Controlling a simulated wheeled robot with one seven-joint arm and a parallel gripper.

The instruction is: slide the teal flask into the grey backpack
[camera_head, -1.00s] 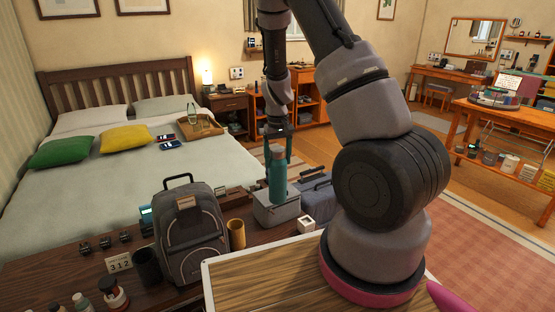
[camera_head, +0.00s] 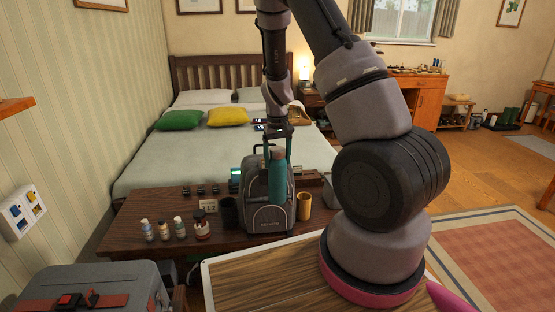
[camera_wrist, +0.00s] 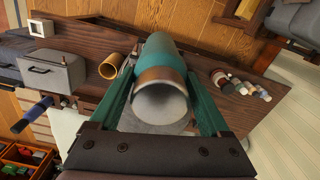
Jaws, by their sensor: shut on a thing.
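The teal flask (camera_head: 277,176) hangs upright in my gripper (camera_head: 278,141), which is shut on it. In the head view the flask overlaps the front of the grey backpack (camera_head: 254,189), which stands upright on the dark wooden bench. Whether the flask is in front of the backpack or over it is hard to tell. In the wrist view the flask (camera_wrist: 160,95) lies between my two green fingers, its metal end toward the camera. The flask hides most of what is below it there, and the backpack's opening cannot be made out.
A tan cup (camera_head: 304,206) stands right of the backpack and a dark cup (camera_head: 229,211) left of it. Small bottles (camera_head: 163,230) stand farther left on the bench (camera_head: 130,232). The bed (camera_head: 150,168) is behind. A grey case (camera_head: 95,285) is at lower left.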

